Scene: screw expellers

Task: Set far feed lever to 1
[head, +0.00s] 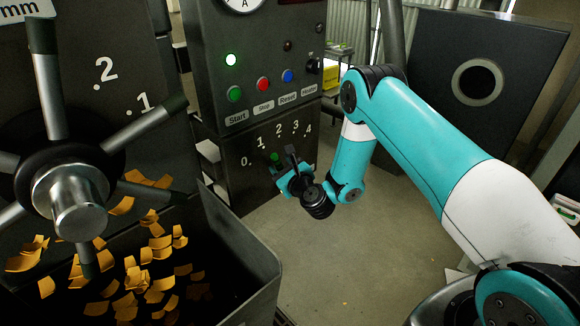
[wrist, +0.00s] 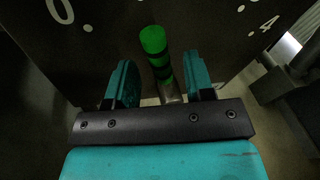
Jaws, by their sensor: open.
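The far feed lever (head: 274,157) has a green knob and stands on the dark panel with the 0 to 4 scale. Its knob is below the 1 and 2 marks in the head view; its pivot is hidden by my gripper, so I cannot tell its exact setting. In the wrist view the lever (wrist: 154,42) shows a green grip with dark bands and a metal shaft. My gripper (wrist: 160,82) is open, with one teal finger on each side of the shaft and visible gaps. My gripper (head: 284,172) is close to the panel in the head view.
A panel with buttons (head: 262,84) and a gauge is above the scale. A spoked handwheel (head: 75,195) and a dark bin (head: 240,250) with orange flakes are at the left. Another dark machine (head: 490,70) stands at the back right. Floor between is clear.

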